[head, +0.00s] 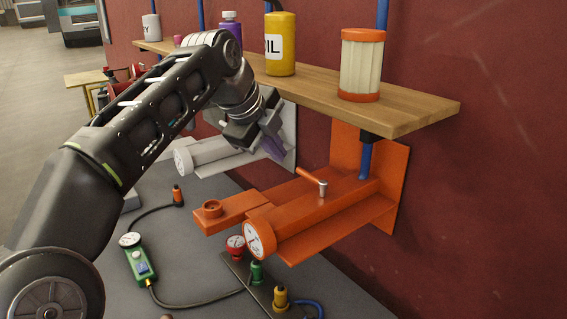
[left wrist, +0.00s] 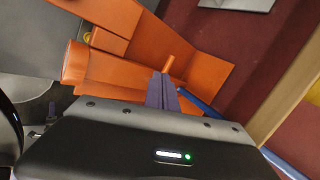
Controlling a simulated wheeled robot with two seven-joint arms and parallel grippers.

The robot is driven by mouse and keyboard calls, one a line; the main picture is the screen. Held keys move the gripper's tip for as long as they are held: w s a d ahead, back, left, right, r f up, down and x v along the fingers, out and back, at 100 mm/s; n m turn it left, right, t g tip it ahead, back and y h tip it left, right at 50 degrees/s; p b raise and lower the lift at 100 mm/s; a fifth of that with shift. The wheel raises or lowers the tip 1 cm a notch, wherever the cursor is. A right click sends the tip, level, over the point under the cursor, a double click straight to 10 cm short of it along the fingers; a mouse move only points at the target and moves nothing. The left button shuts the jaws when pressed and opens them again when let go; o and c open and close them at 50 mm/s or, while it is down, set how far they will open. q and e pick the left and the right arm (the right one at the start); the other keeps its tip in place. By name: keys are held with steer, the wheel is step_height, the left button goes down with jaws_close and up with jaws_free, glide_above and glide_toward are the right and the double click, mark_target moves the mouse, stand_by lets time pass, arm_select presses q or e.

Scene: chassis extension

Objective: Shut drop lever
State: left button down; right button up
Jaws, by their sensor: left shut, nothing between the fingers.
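The drop lever (head: 311,178) is a small orange handle on a metal pivot, on top of the orange chassis unit (head: 330,212) with a round gauge (head: 254,240) at its front end. The handle slants up and to the left in the head view. My left gripper (head: 273,147) is above and left of the lever, its purple fingers shut and empty. In the left wrist view the closed fingertips (left wrist: 161,92) point at the orange unit, with the lever (left wrist: 169,64) just beyond them. I cannot tell whether they touch. My right gripper is not in view.
A wooden shelf (head: 415,112) overhangs the unit, bearing a yellow oil bottle (head: 281,50) and an orange-capped filter (head: 361,65). A grey unit (head: 222,151) stands behind my left arm. A green tester (head: 138,262) with a cable lies on the grey table at left.

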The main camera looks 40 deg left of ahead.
arm_select(q)
steer(key=shift+a+v, duration=0.25)
steer(key=shift+v, duration=0.9)
steer(key=shift+a+v, duration=0.25)
steer(key=shift+v, duration=0.9)
steer(key=shift+s, duration=0.15)
